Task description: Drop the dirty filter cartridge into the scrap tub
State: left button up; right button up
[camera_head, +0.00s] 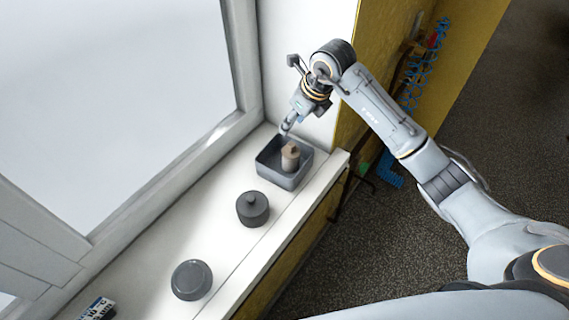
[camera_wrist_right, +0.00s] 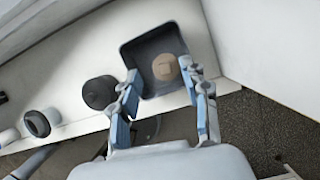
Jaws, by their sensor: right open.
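The dirty filter cartridge (camera_head: 290,157), a tan cylinder with a smaller raised top, stands inside the scrap tub (camera_head: 285,181), a dark grey square tub on the white sill. In the right wrist view the cartridge (camera_wrist_right: 165,67) is in the right part of the tub (camera_wrist_right: 131,54), near its wall. My right gripper (camera_head: 288,126) is above the tub. Its two fingers (camera_wrist_right: 160,70) are spread apart in the wrist view, with the cartridge seen beyond the gap between them. Nothing is held. My left gripper is not in view.
A dark lidded canister (camera_head: 252,210) stands on the sill (camera_head: 226,237) in front of the tub. A window frame borders the sill. Blue coiled hoses (camera_head: 411,90) hang at right.

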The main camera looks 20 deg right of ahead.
jog(key=v, duration=1.2)
